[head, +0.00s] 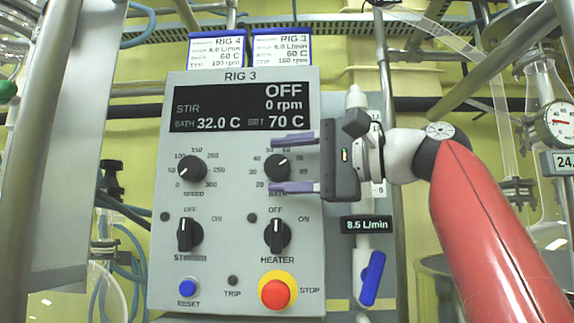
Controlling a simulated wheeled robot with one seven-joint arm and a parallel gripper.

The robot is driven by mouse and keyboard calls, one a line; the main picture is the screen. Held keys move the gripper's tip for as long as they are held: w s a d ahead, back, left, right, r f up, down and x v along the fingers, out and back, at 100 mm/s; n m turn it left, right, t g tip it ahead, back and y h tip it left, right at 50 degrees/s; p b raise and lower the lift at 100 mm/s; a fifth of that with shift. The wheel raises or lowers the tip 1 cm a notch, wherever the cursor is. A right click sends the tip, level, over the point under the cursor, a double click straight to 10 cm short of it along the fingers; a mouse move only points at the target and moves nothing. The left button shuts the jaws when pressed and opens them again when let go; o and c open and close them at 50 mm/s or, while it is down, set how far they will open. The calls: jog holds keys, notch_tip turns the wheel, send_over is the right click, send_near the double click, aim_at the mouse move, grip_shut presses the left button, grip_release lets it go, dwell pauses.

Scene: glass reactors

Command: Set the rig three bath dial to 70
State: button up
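The rig three panel (217,290) faces me, with a display (243,107) reading OFF, 0 rpm, BATH 32.0 C and SET 70 C. The black bath dial (277,167) is at the panel's upper right, its white mark pointing up and right. My gripper (273,164) reaches in from the right. Its two purple fingers are apart, one above the dial and one below, with visible gaps to the knob. The fingers hide part of the scale; whether they touch the panel face I cannot tell.
The speed dial (192,169) is to the left. The stirrer switch (189,235), heater switch (277,236), blue reset button (188,288) and red stop button (275,293) are below. A flow meter with a blue valve handle (373,279) stands right of the panel, behind my gripper.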

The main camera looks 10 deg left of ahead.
jog(key=shift+o, duration=0.4)
jog(key=shift+f, duration=0.1)
jog(key=shift+a+y, duration=0.2)
jog(key=shift+y, duration=0.1)
jog(key=shift+y, duration=0.3)
